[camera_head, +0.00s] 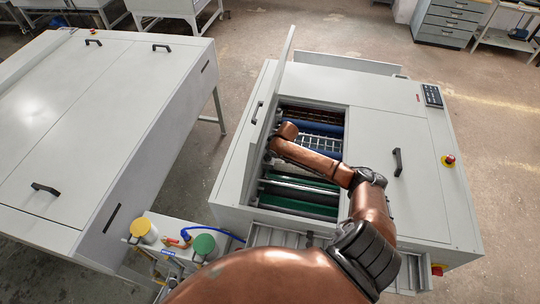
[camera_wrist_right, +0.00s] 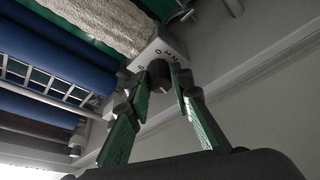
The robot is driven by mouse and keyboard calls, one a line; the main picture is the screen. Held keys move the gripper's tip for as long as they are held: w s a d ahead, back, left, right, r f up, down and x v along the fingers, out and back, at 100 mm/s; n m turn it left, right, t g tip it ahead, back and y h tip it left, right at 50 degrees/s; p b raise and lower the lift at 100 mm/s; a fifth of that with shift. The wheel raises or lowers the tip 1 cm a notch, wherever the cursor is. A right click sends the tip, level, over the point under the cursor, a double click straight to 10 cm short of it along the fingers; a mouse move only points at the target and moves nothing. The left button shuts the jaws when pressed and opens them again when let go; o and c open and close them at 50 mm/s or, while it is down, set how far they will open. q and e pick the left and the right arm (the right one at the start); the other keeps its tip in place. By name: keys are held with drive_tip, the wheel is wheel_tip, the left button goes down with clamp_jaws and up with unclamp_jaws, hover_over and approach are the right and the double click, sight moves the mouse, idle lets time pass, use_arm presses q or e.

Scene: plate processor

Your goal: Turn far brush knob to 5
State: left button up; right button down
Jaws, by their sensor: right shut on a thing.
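In the right wrist view, a dark round knob (camera_wrist_right: 158,76) sits on a pale block (camera_wrist_right: 165,52) with dark dial marks around it. My right gripper (camera_wrist_right: 163,88) is shut on this knob, one green-padded finger on each side. The dial marks are partly seen and too small to read surely, and the knob's pointer cannot be made out. In the head view my right arm reaches into the open plate processor (camera_head: 240,185); the knob and fingers are hidden there. My left gripper is not in view.
A raised lid (camera_head: 272,95) stands along the opening's left side. Inside are blue rollers (camera_wrist_right: 45,45), a pale fuzzy brush roller (camera_wrist_right: 105,20) and green rollers (camera_head: 300,187). A wall (camera_wrist_right: 250,85) lies close right of the gripper. Yellow- and green-capped containers (camera_head: 203,244) stand between the machines.

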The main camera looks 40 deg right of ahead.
drive_tip(key=shift+w+d+r, duration=0.1)
idle(0.4)
drive_tip(key=c, duration=2)
unclamp_jaws()
drive_tip(key=v, duration=1.2)
